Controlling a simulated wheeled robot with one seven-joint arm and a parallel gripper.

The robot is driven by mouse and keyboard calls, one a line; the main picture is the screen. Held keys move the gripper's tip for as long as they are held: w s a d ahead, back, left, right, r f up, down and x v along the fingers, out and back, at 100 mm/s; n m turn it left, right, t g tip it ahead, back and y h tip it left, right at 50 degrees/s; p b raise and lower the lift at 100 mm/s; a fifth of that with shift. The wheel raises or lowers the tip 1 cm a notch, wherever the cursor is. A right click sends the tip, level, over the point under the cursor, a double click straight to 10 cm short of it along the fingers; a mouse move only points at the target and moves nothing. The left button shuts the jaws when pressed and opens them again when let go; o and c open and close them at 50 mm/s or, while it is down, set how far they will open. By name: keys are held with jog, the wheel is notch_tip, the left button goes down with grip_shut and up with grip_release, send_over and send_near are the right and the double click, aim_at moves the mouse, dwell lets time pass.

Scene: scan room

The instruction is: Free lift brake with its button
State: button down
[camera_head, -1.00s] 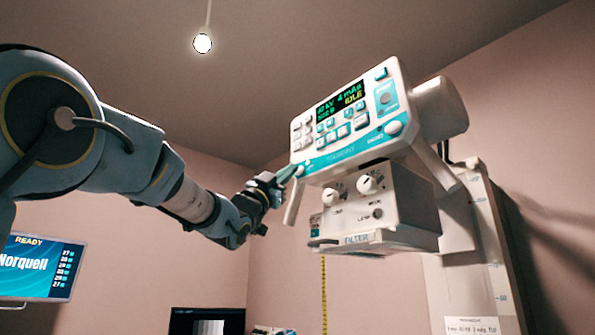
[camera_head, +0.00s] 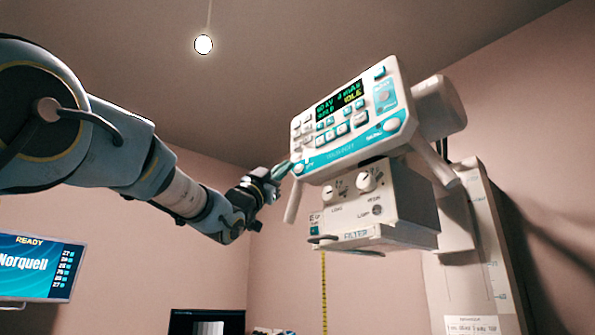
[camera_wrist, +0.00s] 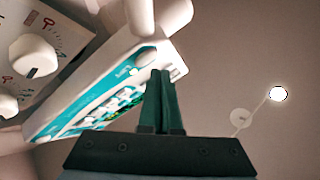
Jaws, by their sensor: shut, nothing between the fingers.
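The white tube head's control panel (camera_head: 345,150) faces down toward the left, with a teal strip along its lower edge. A round white button (camera_head: 299,168) sits at the strip's left end; it shows in the wrist view (camera_wrist: 145,57) too. A second round white button (camera_head: 392,126) sits at the right end. Their labels are too small to read surely. My gripper (camera_head: 284,169) is shut and empty, its dark green fingers pointing at the panel's left end. In the wrist view the fingertips (camera_wrist: 161,73) appear close beside the left button; I cannot tell whether they touch.
A filter box (camera_head: 370,205) with knobs hangs under the panel. White handle bars (camera_head: 294,200) stick out below the panel's sides. A column (camera_head: 485,255) stands at the right. A wall screen (camera_head: 38,266) and a monitor (camera_head: 207,322) are at lower left. The space left of the panel is clear.

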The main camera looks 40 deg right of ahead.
jog(key=shift+w+a+b, duration=0.15)
jog(key=shift+a+b, duration=1.4)
jog(key=shift+a, duration=0.95)
